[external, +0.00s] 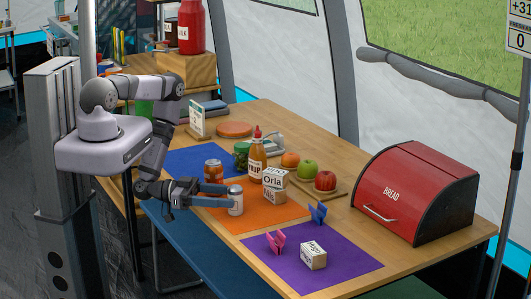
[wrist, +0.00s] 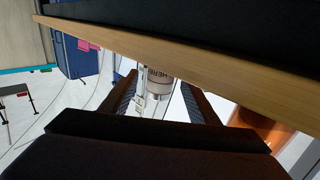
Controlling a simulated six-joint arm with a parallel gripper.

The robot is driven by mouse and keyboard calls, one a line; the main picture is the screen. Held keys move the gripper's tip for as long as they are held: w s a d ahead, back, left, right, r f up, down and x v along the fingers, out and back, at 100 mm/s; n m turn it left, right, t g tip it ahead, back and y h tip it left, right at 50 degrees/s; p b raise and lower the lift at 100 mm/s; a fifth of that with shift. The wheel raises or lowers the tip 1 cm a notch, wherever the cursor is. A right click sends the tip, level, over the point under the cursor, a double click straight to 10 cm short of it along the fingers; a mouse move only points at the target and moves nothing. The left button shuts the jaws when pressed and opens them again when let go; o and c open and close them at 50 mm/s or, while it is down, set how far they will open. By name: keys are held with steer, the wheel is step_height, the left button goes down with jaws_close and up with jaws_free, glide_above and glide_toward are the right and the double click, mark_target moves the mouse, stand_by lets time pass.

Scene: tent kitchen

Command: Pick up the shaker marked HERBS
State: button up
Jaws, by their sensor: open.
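A small pale shaker (external: 236,202) with a grey top stands upright on the orange mat (external: 262,216), near its left edge in the external view. My gripper (external: 226,196) is open at the shaker's left, its fingers level and reaching toward it. In the wrist view my two dark fingers (wrist: 162,98) are spread, with the shaker (wrist: 157,83) showing between them. Dark lettering on the shaker is upside down and only partly readable there. I cannot tell whether either finger touches it.
A can (external: 213,170), a syrup bottle (external: 257,160), a green jar (external: 241,155) and the Orla box (external: 274,180) stand behind the shaker. Pink (external: 276,242) and blue (external: 318,214) clips and the Hugo box (external: 313,256) are to the right. A red bread box (external: 420,190) stands farther right.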

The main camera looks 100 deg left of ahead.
steer(key=shift+w+a+p, duration=0.15)
steer(key=shift+w+p, duration=0.15)
steer(key=shift+w, duration=1.1)
steer(key=c, duration=1.2)
